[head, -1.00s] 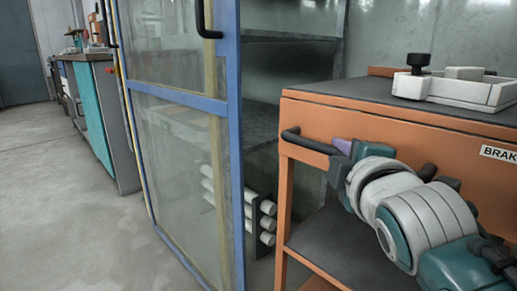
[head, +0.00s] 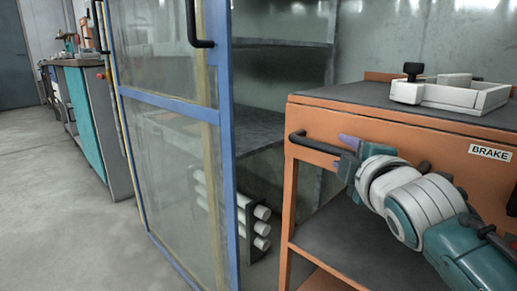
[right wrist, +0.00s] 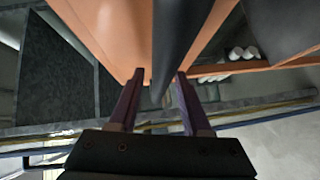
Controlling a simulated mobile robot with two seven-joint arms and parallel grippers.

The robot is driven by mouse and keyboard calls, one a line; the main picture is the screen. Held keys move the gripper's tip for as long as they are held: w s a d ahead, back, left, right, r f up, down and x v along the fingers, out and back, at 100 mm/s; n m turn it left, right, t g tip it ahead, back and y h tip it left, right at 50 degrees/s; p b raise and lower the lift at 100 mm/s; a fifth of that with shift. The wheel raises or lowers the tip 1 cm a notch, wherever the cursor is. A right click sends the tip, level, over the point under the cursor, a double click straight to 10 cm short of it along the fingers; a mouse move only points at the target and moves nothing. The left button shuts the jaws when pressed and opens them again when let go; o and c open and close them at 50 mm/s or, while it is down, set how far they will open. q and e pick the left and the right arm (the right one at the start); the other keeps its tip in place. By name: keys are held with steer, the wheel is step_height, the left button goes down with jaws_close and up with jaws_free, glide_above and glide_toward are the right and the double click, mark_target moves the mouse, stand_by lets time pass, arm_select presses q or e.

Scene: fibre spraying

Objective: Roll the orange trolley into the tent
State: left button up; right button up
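The orange trolley (head: 400,135) stands at the right, with a dark top, a lower shelf and a "BRAKE" label. Its black handle bar (head: 318,142) runs along the near side. The tent shows as a clear panel in a blue frame (head: 170,107), just left of the trolley, with its grey interior behind. My right gripper (head: 348,152) is at the handle. In the right wrist view its two purple fingers (right wrist: 158,78) stand apart on either side of the black bar, with a small gap showing at the left finger. My left gripper is out of view.
A white tray-like fixture (head: 452,92) with a black knob sits on the trolley top. White rolls (head: 262,228) on a rack and grey shelves (head: 262,130) are inside the tent. A teal cabinet (head: 82,115) stands at the far left. The floor (head: 70,230) at left is clear.

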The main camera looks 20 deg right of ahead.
steer(key=shift+s+a+r, duration=0.1)
steer(key=shift+s+a, duration=0.05)
steer(key=shift+s, duration=0.05)
steer(key=p+v, duration=0.3)
steer(key=v, duration=0.6)
steer(key=shift+s+p, duration=0.2)
steer(key=shift+p, duration=0.15)
